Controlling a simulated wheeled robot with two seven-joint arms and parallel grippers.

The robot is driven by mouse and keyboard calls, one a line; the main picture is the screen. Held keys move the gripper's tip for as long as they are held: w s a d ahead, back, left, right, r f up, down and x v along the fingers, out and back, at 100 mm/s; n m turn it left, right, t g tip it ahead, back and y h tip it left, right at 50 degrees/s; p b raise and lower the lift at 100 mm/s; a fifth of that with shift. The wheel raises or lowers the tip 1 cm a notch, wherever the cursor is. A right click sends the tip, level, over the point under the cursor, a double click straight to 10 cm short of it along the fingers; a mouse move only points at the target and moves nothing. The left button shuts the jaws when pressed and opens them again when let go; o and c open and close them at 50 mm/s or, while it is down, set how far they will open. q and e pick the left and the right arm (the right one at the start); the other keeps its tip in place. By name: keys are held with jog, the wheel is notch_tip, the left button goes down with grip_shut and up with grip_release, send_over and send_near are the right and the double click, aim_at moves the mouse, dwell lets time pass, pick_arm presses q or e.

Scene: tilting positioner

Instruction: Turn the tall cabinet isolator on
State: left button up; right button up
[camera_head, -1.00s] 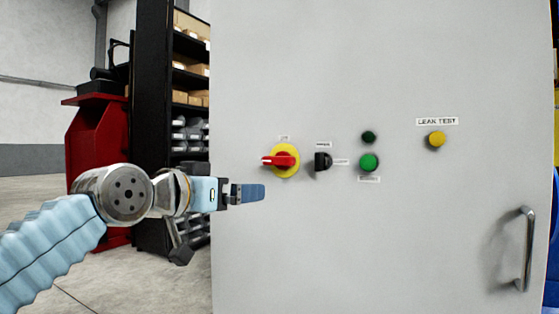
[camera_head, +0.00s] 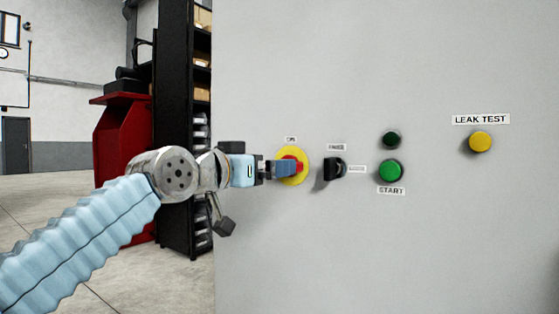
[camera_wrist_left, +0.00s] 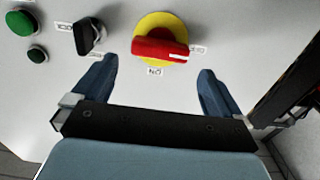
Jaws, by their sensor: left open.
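The isolator is a red handle (camera_wrist_left: 160,50) on a round yellow plate (camera_head: 303,178), set on the grey face of the tall cabinet (camera_head: 400,80). In the head view my left gripper (camera_head: 286,168) overlaps the isolator and hides much of the handle. In the left wrist view the left gripper (camera_wrist_left: 157,85) is open, its blue fingers apart. The handle lies ahead, in the gap between the two fingers, and contact is not visible. The handle lies roughly crosswise in that view, its white mark towards the right. My right gripper is not in view.
Right of the isolator are a black selector knob (camera_head: 335,168), a dark green button or lamp (camera_head: 391,140), a green START button (camera_head: 390,171) and a yellow LEAK TEST button (camera_head: 480,142). Black shelving (camera_head: 175,120) and a red machine (camera_head: 122,135) stand left of the cabinet.

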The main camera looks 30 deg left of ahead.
pick_arm(q)
jog(key=w, duration=0.2)
jog(key=w+p, duration=0.1)
jog(key=w, duration=0.2)
jog(key=shift+w+d, duration=0.2)
jog(key=shift+w, duration=0.05)
jog(key=c, duration=0.8)
jog(key=shift+c, duration=0.2)
